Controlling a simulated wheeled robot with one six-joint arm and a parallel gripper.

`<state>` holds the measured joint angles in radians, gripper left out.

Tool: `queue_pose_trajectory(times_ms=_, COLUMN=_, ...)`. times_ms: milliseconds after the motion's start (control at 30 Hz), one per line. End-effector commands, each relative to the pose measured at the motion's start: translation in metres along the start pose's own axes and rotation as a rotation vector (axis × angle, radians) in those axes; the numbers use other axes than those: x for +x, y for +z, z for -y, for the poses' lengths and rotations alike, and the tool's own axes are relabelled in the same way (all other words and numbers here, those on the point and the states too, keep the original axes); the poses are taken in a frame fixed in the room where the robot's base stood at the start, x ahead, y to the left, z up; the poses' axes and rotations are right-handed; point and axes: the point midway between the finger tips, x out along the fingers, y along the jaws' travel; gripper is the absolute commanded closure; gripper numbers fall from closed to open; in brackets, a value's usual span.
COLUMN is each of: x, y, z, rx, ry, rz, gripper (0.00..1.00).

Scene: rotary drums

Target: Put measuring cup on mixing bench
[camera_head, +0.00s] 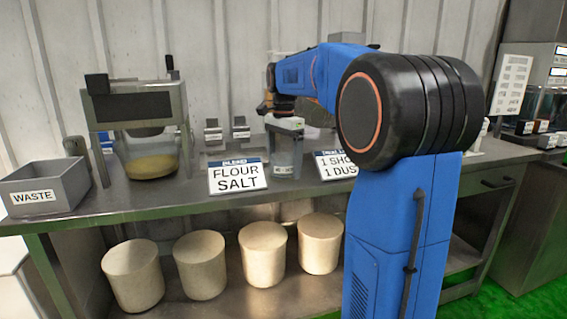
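A clear, straight-sided container (285,152) with a pale rim and a small label is at the middle of the bench, behind the sign cards. It looks like the measuring cup, but I cannot be sure. My gripper (279,109) is at the container's top, pointing down from my blue arm. The fingers are small and dark, and I cannot tell whether they are open or closed on the rim. Whether the container rests on the bench is also unclear. The steel bench (150,205) runs across the view.
A drum machine (140,108) with a yellowish bowl and a grey WASTE bin (48,188) stand at left. A FLOUR SALT sign (238,177) and another sign (333,166) stand in front. Several pale tubs (263,255) fill the lower shelf. My arm hides the bench's right part.

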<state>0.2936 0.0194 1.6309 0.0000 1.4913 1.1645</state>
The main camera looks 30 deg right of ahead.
Motion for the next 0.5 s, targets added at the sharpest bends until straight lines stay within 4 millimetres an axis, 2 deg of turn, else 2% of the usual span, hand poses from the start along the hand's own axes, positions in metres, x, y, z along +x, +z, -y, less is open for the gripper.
queue_pose_trajectory(times_ms=333, x=-0.004, y=0.000, z=0.000, rx=0.000, ry=-0.001, rz=0.000, gripper=0.14)
queue_pose_trajectory(times_ms=500, x=-0.026, y=0.000, z=0.001, rx=0.000, ry=-0.003, rz=-0.001, gripper=0.14)
